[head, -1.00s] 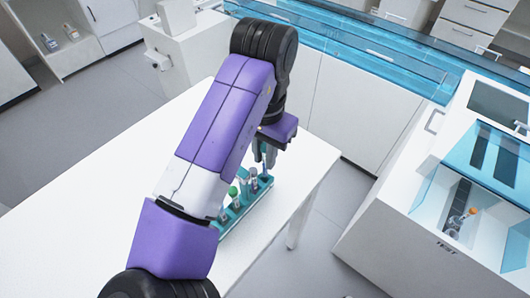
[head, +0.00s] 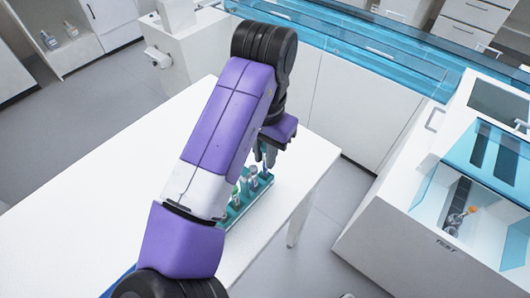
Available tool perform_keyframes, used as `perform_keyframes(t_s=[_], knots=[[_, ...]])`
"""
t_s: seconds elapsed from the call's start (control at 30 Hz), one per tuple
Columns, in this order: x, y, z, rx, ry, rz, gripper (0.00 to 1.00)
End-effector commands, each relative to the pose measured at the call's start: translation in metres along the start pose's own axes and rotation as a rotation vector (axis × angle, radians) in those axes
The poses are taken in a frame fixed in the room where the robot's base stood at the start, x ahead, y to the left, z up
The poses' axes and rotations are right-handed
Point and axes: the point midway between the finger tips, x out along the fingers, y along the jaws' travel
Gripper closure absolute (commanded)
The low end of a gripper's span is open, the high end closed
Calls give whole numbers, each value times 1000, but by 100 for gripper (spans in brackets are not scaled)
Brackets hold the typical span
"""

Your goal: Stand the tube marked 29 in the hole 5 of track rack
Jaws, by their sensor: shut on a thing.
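The teal track rack (head: 235,213) stands on the white table, partly hidden behind my arm. Several tubes stand in it, among them one with a bluish top (head: 253,171) and one partly covered by my arm (head: 243,184). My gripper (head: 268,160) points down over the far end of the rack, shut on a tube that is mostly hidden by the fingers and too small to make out. I cannot read any tube marks or hole numbers. I cannot tell whether the held tube's lower end is in a hole.
The white table (head: 100,190) is largely bare left of my arm. At right a white machine (head: 400,210) has an open bay holding an orange-topped tube (head: 471,210). Blue transparent panels (head: 350,50) run along the back counter.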

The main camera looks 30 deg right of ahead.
Motion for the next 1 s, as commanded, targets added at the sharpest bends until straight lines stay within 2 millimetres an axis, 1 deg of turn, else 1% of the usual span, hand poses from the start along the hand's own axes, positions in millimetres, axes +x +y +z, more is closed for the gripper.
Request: perform_keyframes(t_s=[0.33,0.77,1.0], knots=[[10,0,0,0,0,0,100],[11,0,0,0,0,0,100],[16,0,0,-1,0,1,100]])
